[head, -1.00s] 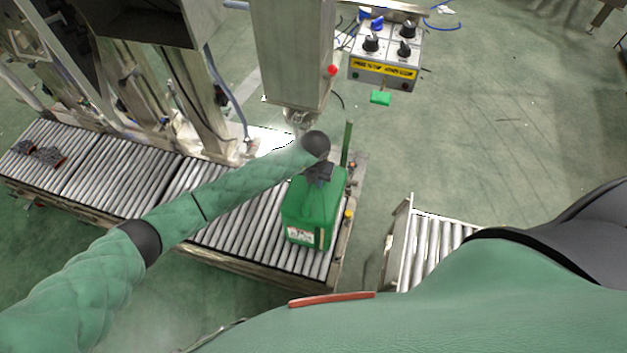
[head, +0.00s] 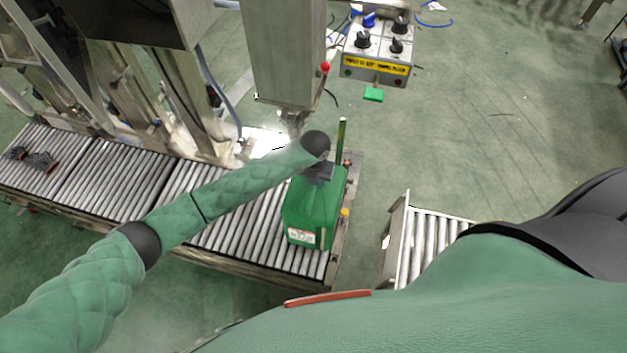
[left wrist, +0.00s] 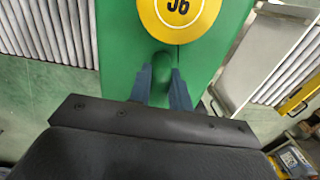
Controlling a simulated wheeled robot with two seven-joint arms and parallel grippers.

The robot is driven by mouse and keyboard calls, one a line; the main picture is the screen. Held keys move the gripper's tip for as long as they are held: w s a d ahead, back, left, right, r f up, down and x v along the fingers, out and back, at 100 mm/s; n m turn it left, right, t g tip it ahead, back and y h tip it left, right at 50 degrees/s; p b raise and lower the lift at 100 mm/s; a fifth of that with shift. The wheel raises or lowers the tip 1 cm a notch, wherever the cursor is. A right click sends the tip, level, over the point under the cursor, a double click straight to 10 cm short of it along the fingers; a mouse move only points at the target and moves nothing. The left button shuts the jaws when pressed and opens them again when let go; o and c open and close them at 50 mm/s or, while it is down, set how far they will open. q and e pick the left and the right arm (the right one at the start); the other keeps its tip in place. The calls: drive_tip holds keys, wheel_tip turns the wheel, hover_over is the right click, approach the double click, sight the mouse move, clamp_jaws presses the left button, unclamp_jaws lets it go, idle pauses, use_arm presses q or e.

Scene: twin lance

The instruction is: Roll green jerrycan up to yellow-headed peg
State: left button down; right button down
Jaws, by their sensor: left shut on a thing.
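The green jerrycan (head: 312,215) stands upright on the roller conveyor near its right end, a white label on its near side. My left gripper (head: 318,172) is over its top. In the left wrist view my left gripper (left wrist: 162,85) is shut on the green handle of the jerrycan (left wrist: 118,45), beside a round yellow disc marked 36. A yellow-headed peg (head: 345,212) stands at the conveyor's right edge, just right of the jerrycan; any gap between them is hard to tell. My right gripper is not in view.
A metal column (head: 290,60) hangs behind the jerrycan. A control box (head: 377,50) is at the top. Another roller section (head: 428,240) lies right, across a gap.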

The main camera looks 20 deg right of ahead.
use_arm(q)
drive_tip(key=shift+s+f, duration=0.4)
drive_tip(key=shift+f, duration=0.15)
drive_tip(key=c, duration=1.6)
unclamp_jaws()
drive_tip(key=o, duration=0.7)
drive_tip(key=shift+w+d+r, duration=0.1)
drive_tip(key=shift+w+r, duration=0.05)
drive_tip(key=shift+o, duration=0.5)
drive_tip(key=shift+r, duration=0.15)
drive_tip(key=shift+w+d+r, duration=0.1)
drive_tip(key=o, duration=0.6)
drive_tip(key=shift+c, duration=0.2)
